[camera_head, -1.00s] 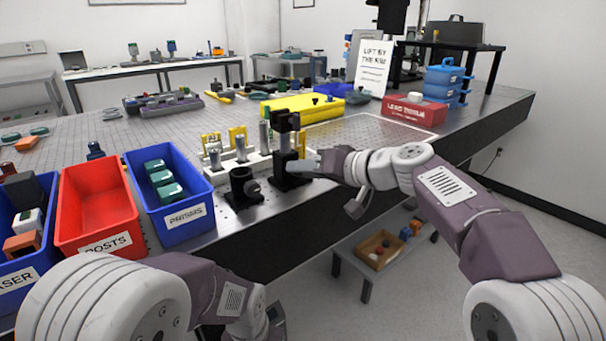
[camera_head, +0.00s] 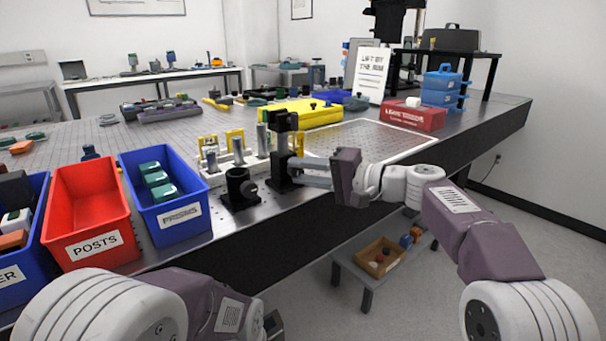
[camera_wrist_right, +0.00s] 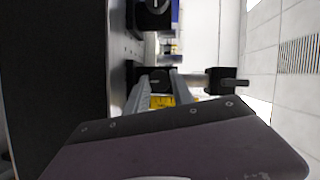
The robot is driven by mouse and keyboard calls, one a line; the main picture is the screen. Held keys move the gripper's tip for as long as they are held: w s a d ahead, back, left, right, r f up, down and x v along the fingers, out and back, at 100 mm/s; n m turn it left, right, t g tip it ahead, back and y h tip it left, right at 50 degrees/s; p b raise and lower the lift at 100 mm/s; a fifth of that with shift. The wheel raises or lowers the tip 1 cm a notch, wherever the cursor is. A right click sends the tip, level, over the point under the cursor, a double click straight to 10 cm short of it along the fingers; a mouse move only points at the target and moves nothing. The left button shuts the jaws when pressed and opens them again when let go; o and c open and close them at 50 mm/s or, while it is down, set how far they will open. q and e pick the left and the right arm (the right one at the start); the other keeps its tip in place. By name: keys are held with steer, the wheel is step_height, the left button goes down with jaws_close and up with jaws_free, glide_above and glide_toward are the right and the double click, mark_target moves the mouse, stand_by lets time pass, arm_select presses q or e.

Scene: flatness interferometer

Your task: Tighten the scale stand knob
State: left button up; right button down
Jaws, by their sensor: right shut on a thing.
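The black scale stand (camera_head: 283,124) stands upright near the front edge of the optical table, with a block at its top. My right gripper (camera_head: 298,168) reaches in from the right. Its two grey fingers are shut on the stand knob at the stand's lower right side; the knob is mostly hidden by them. In the right wrist view, the fingers (camera_wrist_right: 158,84) close in on the dark stand part. My left arm is at the bottom of the head view; only a dark bit of its gripper (camera_head: 273,325) shows, and its jaws cannot be made out.
A short black post holder (camera_head: 239,188) stands just left of the stand. A white rack (camera_head: 228,165) with posts is behind it. Blue prisms bin (camera_head: 180,226) and red posts bin (camera_head: 88,215) line the left front. A framed plate (camera_head: 368,143) lies to the right.

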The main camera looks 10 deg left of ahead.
stand_by(0.4)
steer(key=c, duration=1.1)
jaws_free()
steer(key=f+v, duration=0.1)
steer(key=v, duration=0.8)
steer(key=shift+r+p, duration=0.35)
